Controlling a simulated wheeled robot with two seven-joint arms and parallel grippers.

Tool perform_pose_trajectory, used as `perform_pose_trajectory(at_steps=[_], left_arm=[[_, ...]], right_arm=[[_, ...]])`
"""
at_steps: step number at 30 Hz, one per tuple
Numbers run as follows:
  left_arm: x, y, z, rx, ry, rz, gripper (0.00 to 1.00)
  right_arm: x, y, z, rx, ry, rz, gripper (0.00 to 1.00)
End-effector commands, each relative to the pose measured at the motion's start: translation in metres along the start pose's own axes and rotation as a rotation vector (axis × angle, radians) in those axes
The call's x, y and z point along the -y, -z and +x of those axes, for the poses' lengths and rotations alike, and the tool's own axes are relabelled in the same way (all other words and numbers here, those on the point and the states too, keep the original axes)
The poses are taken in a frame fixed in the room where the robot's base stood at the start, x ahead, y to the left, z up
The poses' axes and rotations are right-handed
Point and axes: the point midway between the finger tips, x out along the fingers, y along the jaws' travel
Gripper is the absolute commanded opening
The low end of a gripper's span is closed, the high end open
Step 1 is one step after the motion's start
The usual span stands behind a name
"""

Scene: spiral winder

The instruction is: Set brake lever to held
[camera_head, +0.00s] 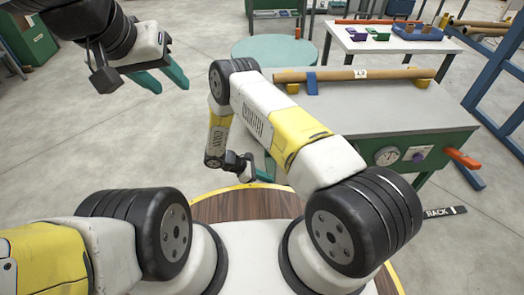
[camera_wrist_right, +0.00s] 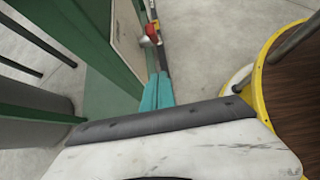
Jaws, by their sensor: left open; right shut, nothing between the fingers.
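The green winder bench (camera_head: 400,118) stands at the right in the head view. An orange handle (camera_head: 463,158), which may be the brake lever, sticks out from its right front corner; no setting mark is readable. In the right wrist view, a small red part (camera_wrist_right: 152,30) shows beside a green panel, beyond my fingertips; I cannot tell whether it is the lever. My right gripper (camera_wrist_right: 159,76) is shut and empty, apart from the red part. My left gripper (camera_head: 172,87) is open and empty over the floor at upper left.
A cardboard tube (camera_head: 355,74) lies across the bench top. A dial (camera_head: 387,156) and a purple knob (camera_head: 417,154) are on its front. A round teal table (camera_head: 275,50) and a white table (camera_head: 385,40) stand behind. Blue rails stand at right.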

Motion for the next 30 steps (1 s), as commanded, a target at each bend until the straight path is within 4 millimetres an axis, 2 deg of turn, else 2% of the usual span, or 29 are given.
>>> perform_pose_trajectory(at_steps=[3,8,10,15,30], left_arm=[[0.000,0.000,0.000,0.000,0.000,0.000,0.41],[0.000,0.000,0.000,0.000,0.000,0.000,0.41],[0.000,0.000,0.000,0.000,0.000,0.000,0.41],[0.000,0.000,0.000,0.000,0.000,0.000,0.41],[0.000,0.000,0.000,0.000,0.000,0.000,0.41]], right_arm=[[0.001,-0.001,0.028,0.002,0.004,-0.001,0.00],[0.001,0.000,0.060,0.002,0.003,0.000,0.00],[-0.001,-0.015,0.060,-0.001,0.001,0.001,0.00],[0.000,-0.033,0.064,-0.002,0.002,0.001,0.00],[0.000,-0.042,0.065,0.000,0.000,-0.001,0.00]])
